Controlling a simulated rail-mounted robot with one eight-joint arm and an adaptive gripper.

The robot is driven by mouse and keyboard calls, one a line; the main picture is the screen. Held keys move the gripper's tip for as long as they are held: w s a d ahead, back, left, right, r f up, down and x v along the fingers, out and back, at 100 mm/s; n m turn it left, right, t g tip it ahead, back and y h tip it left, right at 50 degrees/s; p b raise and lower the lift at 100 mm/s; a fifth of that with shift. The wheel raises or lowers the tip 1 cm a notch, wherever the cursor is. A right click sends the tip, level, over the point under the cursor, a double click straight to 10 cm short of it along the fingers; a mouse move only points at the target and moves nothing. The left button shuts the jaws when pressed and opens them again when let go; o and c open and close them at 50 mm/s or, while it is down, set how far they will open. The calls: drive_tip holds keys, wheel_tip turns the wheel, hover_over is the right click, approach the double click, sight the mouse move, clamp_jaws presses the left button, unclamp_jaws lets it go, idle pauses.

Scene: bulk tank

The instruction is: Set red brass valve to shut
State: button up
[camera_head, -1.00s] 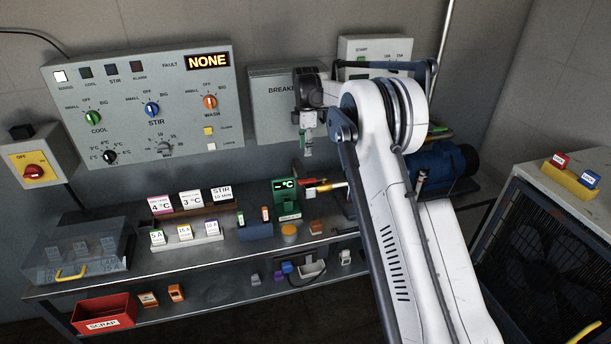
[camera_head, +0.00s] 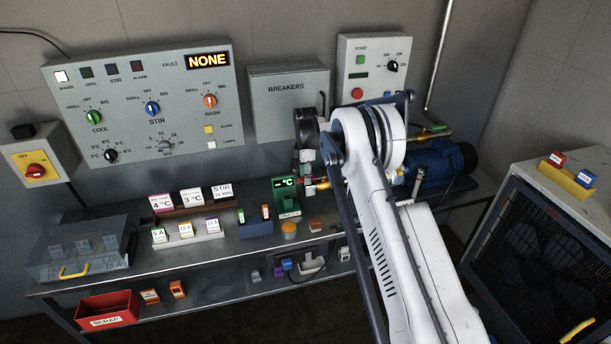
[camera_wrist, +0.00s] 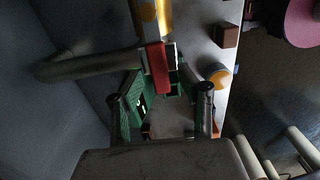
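The brass valve's red handle (camera_wrist: 158,72) shows in the wrist view, lying across the end of a yellow brass pipe (camera_wrist: 150,18). In the head view the brass valve (camera_head: 323,183) is beside the green °C display (camera_head: 286,197), partly hidden by my gripper (camera_head: 307,168). In the wrist view my gripper (camera_wrist: 161,82) has its fingers apart, with the red handle between or just beyond the tips. I cannot tell whether they touch it. Green surfaces show between the fingers.
An orange-topped jar (camera_head: 289,229) and a brown block (camera_head: 316,225) stand close by on the bench. A blue motor (camera_head: 440,168) is to the right. The breaker box (camera_head: 287,105) is on the wall above. A grey pipe (camera_wrist: 90,65) runs along the wall side.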

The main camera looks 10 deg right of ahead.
drive_tip(key=shift+f, duration=0.15)
drive_tip(key=shift+c, duration=0.4)
clamp_jaws()
